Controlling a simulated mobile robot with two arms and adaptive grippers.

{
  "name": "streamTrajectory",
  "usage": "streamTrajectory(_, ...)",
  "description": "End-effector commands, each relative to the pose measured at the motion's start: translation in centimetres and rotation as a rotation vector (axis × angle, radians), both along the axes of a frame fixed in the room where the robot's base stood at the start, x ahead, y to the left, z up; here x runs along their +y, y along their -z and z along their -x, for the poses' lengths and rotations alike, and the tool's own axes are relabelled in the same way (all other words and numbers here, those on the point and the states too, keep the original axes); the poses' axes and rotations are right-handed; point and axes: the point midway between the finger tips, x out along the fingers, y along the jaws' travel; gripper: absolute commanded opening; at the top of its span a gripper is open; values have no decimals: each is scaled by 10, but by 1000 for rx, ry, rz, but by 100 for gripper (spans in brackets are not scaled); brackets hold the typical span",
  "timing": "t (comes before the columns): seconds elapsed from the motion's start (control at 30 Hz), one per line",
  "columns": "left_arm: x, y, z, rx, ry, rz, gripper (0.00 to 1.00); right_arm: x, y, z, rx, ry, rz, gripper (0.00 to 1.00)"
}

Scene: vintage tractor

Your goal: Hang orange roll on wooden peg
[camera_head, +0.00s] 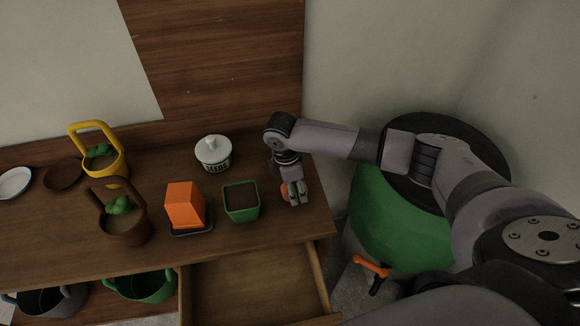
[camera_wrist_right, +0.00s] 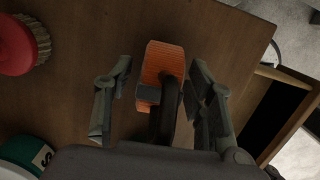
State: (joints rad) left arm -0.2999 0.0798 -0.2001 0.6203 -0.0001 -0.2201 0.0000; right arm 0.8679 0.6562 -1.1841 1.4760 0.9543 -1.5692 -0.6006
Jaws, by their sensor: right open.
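The orange roll (camera_wrist_right: 163,62) lies on the wooden table, ribbed on its side, with a dark grey part crossing its near side. In the wrist view it sits between the two open fingers of my right gripper (camera_wrist_right: 160,95), with gaps on both sides. In the head view my right gripper (camera_head: 296,192) points down over the table's right end, and only a small bit of the orange roll (camera_head: 285,191) shows beside the fingers. I cannot make out a wooden peg in either view. My left gripper is not in view.
Left of my gripper stand a green square pot (camera_head: 241,202), an orange block (camera_head: 183,204) on a dark tray, and a white seeds jar (camera_head: 213,154). Potted plants stand further left. An open drawer (camera_head: 254,285) juts out in front. A wooden back panel (camera_head: 225,65) rises behind.

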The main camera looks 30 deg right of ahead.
Motion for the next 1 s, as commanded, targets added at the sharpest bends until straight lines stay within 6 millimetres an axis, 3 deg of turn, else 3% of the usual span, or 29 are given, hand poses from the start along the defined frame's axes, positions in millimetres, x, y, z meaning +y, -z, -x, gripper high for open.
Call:
streamTrajectory(0.03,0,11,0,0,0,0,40,-1,6,0,-2,1,1,50)
streamTrajectory(0.27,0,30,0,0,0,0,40,9,-48,-4,-7,-2,-2,50)
streamTrajectory(0.5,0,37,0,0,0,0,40,18,-110,-6,-6,-1,-3,50)
streamTrajectory(0.73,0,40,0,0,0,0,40,23,-157,-6,-5,-2,0,50)
streamTrajectory(1.0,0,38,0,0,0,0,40,25,-172,-6,-1,0,0,50)
